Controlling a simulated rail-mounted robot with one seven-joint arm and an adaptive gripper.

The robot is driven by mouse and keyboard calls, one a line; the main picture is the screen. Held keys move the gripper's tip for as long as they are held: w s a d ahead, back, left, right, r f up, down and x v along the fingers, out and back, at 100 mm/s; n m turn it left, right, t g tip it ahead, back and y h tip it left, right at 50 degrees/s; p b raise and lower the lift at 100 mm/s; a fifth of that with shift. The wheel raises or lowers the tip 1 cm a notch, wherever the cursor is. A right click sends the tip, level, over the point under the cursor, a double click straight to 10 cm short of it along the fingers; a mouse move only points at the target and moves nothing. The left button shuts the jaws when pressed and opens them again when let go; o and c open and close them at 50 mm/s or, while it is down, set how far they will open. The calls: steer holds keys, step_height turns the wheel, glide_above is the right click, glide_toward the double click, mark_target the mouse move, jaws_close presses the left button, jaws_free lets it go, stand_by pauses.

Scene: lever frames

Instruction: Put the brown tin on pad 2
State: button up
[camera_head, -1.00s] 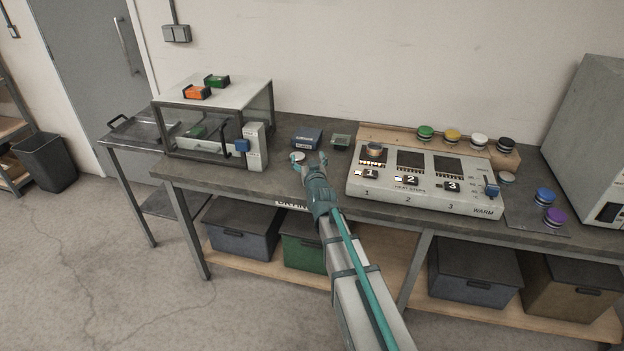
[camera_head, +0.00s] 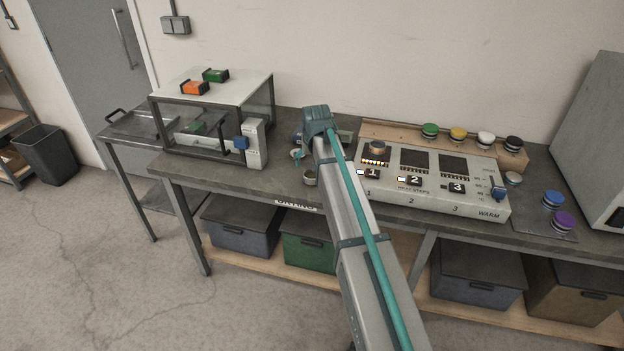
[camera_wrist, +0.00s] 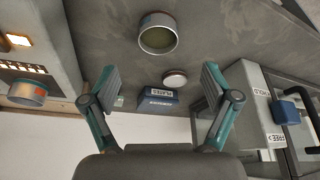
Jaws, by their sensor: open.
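A tin with a tan-brown top (camera_head: 377,148) stands on pad 1 of the heat-step unit; it also shows in the wrist view (camera_wrist: 27,93). A second open tin (camera_head: 310,179) with olive-brown contents stands on the bench near the front edge, and upright in the wrist view (camera_wrist: 158,35). I cannot tell for sure which is called brown. Pad 2 (camera_head: 414,160) is a dark plate and looks empty. My gripper (camera_wrist: 160,71) is open and empty, fingers spread, apart from both tins; my wrist mostly hides it in the head view.
A pale round lid (camera_wrist: 175,78) and a blue labelled box (camera_wrist: 158,99) lie on the bench. A glass-sided cabinet (camera_head: 212,118) stands left. Green, yellow, white and black tins (camera_head: 457,136) stand on the ledge behind the pads. Blue and purple tins (camera_head: 557,210) are at right.

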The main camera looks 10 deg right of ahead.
mark_target(312, 176)
steer(key=shift+p+x, duration=1.2)
steer(key=shift+x, duration=4)
steer(key=c, duration=1.4)
steer(key=shift+r, duration=0.1)
